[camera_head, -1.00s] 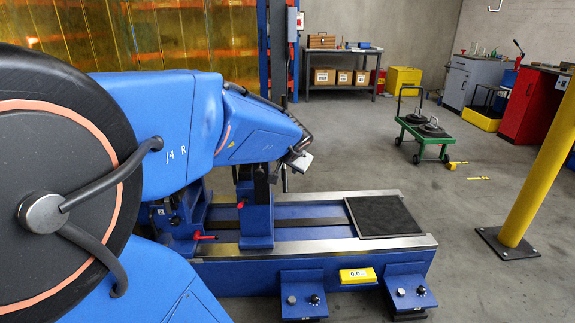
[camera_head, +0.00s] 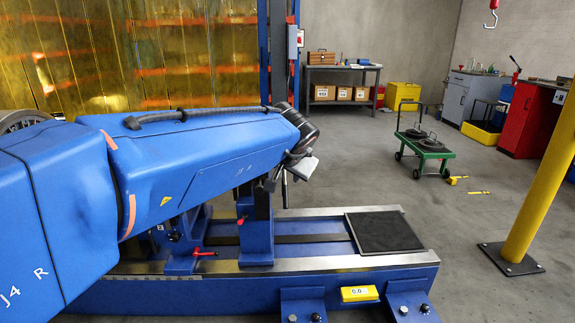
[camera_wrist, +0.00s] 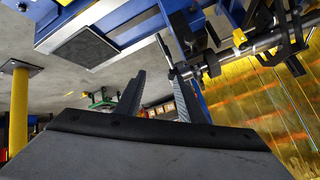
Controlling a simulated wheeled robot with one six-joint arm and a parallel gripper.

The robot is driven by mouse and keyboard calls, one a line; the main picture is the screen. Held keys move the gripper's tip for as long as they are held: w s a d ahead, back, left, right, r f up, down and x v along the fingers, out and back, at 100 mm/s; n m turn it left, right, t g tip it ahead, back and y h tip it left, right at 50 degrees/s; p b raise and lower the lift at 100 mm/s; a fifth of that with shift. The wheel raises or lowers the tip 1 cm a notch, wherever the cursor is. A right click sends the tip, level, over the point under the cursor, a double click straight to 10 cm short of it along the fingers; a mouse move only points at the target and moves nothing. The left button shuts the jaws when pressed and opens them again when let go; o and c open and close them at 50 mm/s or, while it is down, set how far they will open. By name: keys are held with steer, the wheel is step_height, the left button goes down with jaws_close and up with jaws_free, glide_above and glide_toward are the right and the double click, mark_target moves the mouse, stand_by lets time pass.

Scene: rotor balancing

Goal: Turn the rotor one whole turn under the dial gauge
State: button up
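The balancing machine (camera_head: 330,263) is a blue bed with steel rails and blue pedestals. A steel shaft with dark collars, which looks like part of the rotor (camera_wrist: 238,52), runs across the upper right of the wrist view. Its near end lies beside the tip of one finger; I cannot tell whether they touch. My gripper (camera_wrist: 158,88) has its two grey fingers apart with nothing visible between them. In the head view my arm hides most of the rotor. I cannot make out the dial gauge for certain in either view.
A dark mat (camera_head: 385,231) lies at the bed's right end. A yellow display box (camera_head: 360,294) sits on the front. A yellow post (camera_head: 540,180) stands at the right, and a green cart (camera_head: 424,145) behind. The floor between is mostly clear.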

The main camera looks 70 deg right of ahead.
steer(key=v, duration=0.6)
steer(key=shift+a, duration=0.1)
steer(key=shift+r, duration=0.15)
steer(key=c, duration=0.7)
steer(key=d+r+n+y, duration=0.1)
steer(key=d, duration=0.3)
steer(key=w+d+r+n+y, duration=0.1)
steer(key=d+r+y, duration=0.1)
steer(key=d, duration=0.3)
steer(key=w+d+r+n+y, duration=0.1)
steer(key=d+r+n, duration=0.1)
steer(key=d, duration=0.2)
steer(key=shift+w+d+r+y, duration=0.25)
steer(key=shift+y, duration=0.05)
jaws_close()
steer(key=w+d+n+g+y, duration=0.1)
steer(key=w+d+n+y, duration=0.25)
steer(key=d, duration=0.85)
steer(key=shift+m, duration=0.25)
steer(key=f, duration=0.4)
steer(key=w+f, duration=0.1)
steer(key=f, duration=0.7)
steer(key=shift+w+d+f, duration=0.2)
steer(key=shift+w+f, duration=0.1)
steer(key=shift+f, duration=0.05)
steer(key=shift+a+f, duration=0.15)
steer(key=shift+f, duration=0.25)
